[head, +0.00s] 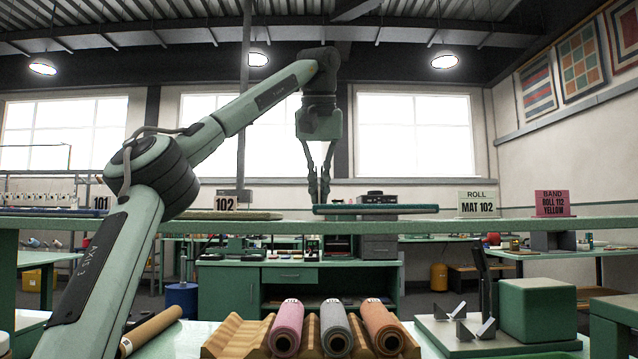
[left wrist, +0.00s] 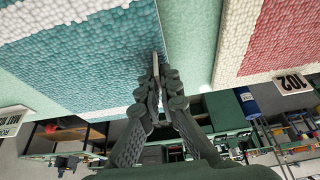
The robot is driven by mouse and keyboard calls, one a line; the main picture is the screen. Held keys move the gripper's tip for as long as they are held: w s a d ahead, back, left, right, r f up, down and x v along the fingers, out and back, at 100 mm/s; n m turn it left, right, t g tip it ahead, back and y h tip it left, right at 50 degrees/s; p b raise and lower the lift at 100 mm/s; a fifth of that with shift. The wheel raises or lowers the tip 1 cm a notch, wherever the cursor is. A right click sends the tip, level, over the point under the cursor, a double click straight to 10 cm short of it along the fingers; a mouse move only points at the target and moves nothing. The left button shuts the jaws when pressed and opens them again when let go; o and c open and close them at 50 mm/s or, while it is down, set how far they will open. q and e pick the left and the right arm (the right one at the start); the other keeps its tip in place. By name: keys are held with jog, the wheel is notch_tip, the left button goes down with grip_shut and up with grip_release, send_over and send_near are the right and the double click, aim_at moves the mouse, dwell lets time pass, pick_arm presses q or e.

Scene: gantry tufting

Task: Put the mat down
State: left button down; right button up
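The teal mat with a white border (head: 375,209) lies flat at the long green shelf, left of the ROLL MAT 102 sign (head: 477,204). It also fills the upper left of the left wrist view (left wrist: 85,50). My left gripper (head: 319,198) points straight down at the mat's left end in the head view. Its fingers are drawn together, with the tips at the mat's edge in the left wrist view (left wrist: 156,72), and look closed on that edge. The exact contact is hard to see. My right gripper is in neither view.
A red mat with a cream border (left wrist: 270,40) lies beside it, with a 102 label (left wrist: 292,81); bare green shelf (left wrist: 190,40) separates them. Below, a wooden rack (head: 235,335) holds several rolls beside a green block (head: 538,310).

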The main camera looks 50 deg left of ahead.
pick_arm(q)
jog(key=shift+f, duration=0.15)
dwell(0.3)
jog(key=shift+f+b, duration=0.35)
jog(key=shift+f, duration=0.05)
jog(key=c, duration=1.6)
grip_release()
jog(key=shift+c, duration=0.2)
